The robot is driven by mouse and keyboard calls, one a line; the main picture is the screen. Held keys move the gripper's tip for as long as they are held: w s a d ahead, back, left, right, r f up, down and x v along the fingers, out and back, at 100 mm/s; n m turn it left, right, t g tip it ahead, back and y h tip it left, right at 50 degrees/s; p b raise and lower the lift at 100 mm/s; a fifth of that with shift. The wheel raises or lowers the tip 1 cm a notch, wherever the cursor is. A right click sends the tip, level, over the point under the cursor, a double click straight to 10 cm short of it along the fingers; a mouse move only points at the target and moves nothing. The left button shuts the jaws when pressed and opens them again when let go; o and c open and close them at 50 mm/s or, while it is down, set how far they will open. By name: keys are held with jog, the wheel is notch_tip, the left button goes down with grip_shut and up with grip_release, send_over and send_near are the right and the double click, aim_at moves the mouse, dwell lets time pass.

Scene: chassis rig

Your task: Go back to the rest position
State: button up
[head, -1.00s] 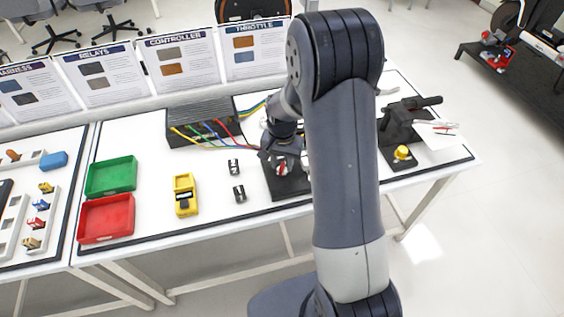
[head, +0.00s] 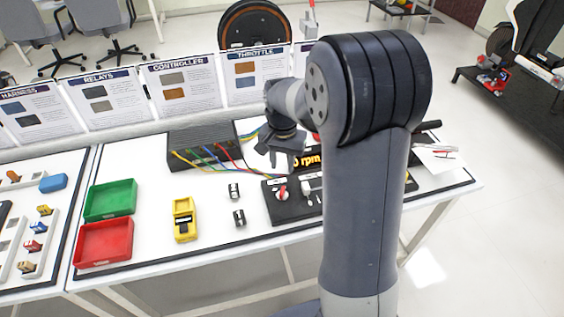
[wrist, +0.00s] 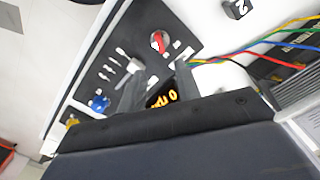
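My gripper (head: 281,160) hangs from the bent arm above the bench, over the back of the black control panel (head: 284,212), apart from it. In the wrist view its two grey fingers (wrist: 158,88) stand apart with nothing between them; the panel shows beyond. The panel carries a red-marked knob (head: 281,193), which also shows in the wrist view (wrist: 159,42), and an orange rpm display (head: 307,160). My upper arm hides the panel's right part in the head view.
A black controller box (head: 203,143) with coloured wires stands behind. Sign boards (head: 182,84) line the back edge.

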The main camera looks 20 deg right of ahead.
aim_at(283, 190)
jog(key=shift+f, duration=0.1)
notch_tip(283, 190, down, 11)
jog(key=shift+r, duration=0.1)
jog(key=shift+n, duration=0.3)
jog(key=shift+r, duration=0.1)
dwell(0.3)
